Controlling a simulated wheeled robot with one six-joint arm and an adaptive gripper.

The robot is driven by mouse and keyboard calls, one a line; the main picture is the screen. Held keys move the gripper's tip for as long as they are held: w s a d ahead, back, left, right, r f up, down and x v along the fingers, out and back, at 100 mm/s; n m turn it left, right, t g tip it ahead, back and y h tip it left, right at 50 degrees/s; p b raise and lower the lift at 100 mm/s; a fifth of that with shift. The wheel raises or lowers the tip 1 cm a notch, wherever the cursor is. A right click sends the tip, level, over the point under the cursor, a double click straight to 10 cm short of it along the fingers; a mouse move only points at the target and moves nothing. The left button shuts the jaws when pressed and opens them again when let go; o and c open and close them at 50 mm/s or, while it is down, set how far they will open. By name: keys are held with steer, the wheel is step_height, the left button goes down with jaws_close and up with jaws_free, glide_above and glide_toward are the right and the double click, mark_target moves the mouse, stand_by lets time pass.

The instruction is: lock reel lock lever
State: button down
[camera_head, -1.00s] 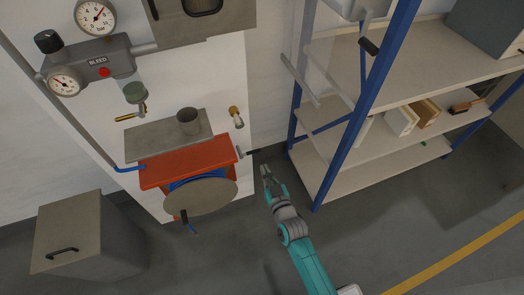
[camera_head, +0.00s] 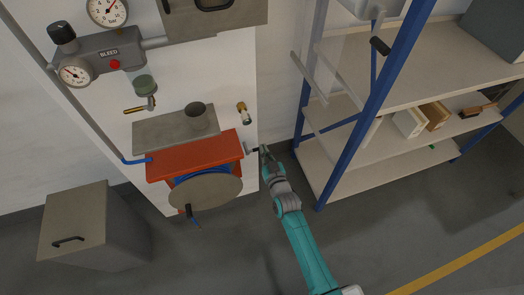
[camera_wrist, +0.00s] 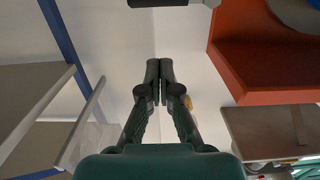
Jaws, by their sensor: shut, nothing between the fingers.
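The hose reel has a red housing (camera_head: 192,157) and a round grey-brown disc (camera_head: 206,191) on the wall panel. The lock lever (camera_head: 247,149) sticks out from the right side of the housing, with a grey base and a dark handle pointing right. Its black handle also shows at the top edge of the wrist view (camera_wrist: 150,3), cut off by the frame. My gripper (camera_head: 265,153) is at the handle's outer end in the head view; I cannot tell whether they touch. In the wrist view my gripper (camera_wrist: 160,66) is shut and empty, with the handle beyond its tips.
A blue-framed shelf rack (camera_head: 362,120) stands close to the right of my gripper. A brass fitting (camera_head: 243,112) sits on the panel above the lever. A grey cabinet (camera_head: 75,225) stands at lower left. The floor at lower right is free.

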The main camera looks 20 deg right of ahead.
steer(key=shift+w+f, duration=0.75)
steer(key=shift+f, duration=0.3)
steer(key=shift+w+f, duration=0.7)
steer(key=shift+f, duration=0.3)
steer(key=shift+d+f+m, duration=0.1)
steer(key=shift+f+m, duration=0.2)
steer(key=shift+m, duration=0.2)
steer(key=a+f+m, duration=0.1)
steer(key=f+m, duration=0.2)
steer(key=m, duration=0.4)
steer(key=a+f+m+y, duration=0.1)
steer(key=f+m, duration=0.3)
steer(key=m, duration=0.4)
steer(key=shift+a+m+t, duration=0.3)
steer(key=shift+a, duration=0.45)
